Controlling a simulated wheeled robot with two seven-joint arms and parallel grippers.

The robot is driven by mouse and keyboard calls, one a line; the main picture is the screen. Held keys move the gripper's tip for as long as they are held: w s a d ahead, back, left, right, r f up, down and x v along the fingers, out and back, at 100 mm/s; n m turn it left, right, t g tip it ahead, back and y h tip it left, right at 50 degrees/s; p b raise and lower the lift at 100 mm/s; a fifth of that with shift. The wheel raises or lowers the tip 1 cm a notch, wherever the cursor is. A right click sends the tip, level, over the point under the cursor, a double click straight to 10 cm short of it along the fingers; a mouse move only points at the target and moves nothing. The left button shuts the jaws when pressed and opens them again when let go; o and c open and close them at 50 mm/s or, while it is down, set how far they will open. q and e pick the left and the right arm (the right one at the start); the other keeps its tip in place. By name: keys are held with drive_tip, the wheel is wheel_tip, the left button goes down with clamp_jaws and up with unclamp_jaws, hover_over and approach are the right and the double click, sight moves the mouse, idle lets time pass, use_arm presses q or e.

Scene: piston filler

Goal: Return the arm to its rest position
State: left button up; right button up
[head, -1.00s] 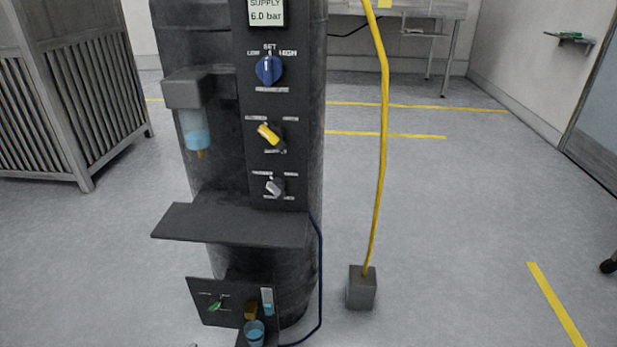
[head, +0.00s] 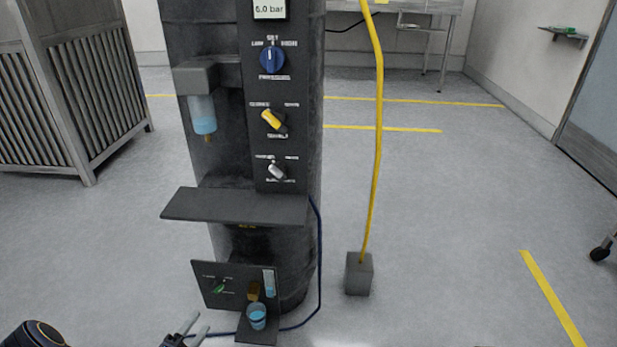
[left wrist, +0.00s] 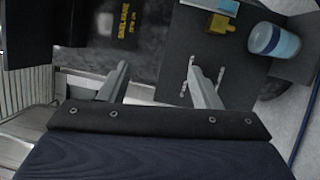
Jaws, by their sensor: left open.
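My left gripper (head: 190,335) shows at the bottom of the head view, left of the small lower panel of the dark filler column (head: 290,235). A cup with blue liquid (head: 257,317) stands on the lower shelf under a brass nozzle (head: 254,291); the cup also shows in the left wrist view (left wrist: 270,40), apart from the fingers. My right gripper is not in view.
A grey shelf (head: 235,206) juts from the column above the lower panel. A blue hose (head: 320,260) runs down its right side. A yellow pole (head: 376,150) rises from a grey block (head: 359,275). A slatted cabinet (head: 85,90) stands at left. Floor at right is mostly clear.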

use_arm(q)
drive_tip(key=s+d+r+m+g+h, duration=0.2)
drive_tip(key=d+r+m+g+h, duration=0.3)
drive_tip(key=r, duration=0.6)
drive_tip(key=s+d+r+m+g+h, duration=0.3)
drive_tip(key=d+r+m+g, duration=0.25)
drive_tip(key=r, duration=0.55)
drive_tip(key=s+r+m+g+y, duration=0.1)
drive_tip(key=s+r+y, duration=0.4)
drive_tip(key=s, duration=0.5)
drive_tip(key=s+r+m+g+y, duration=0.15)
drive_tip(key=s+r+y, duration=0.35)
drive_tip(key=s, duration=0.5)
wheel_tip(320, 180, up, 17)
drive_tip(key=t+y+p, duration=0.1)
drive_tip(key=p, duration=1.7)
drive_tip(key=shift+a+y, duration=0.3)
drive_tip(key=shift+a, duration=0.1)
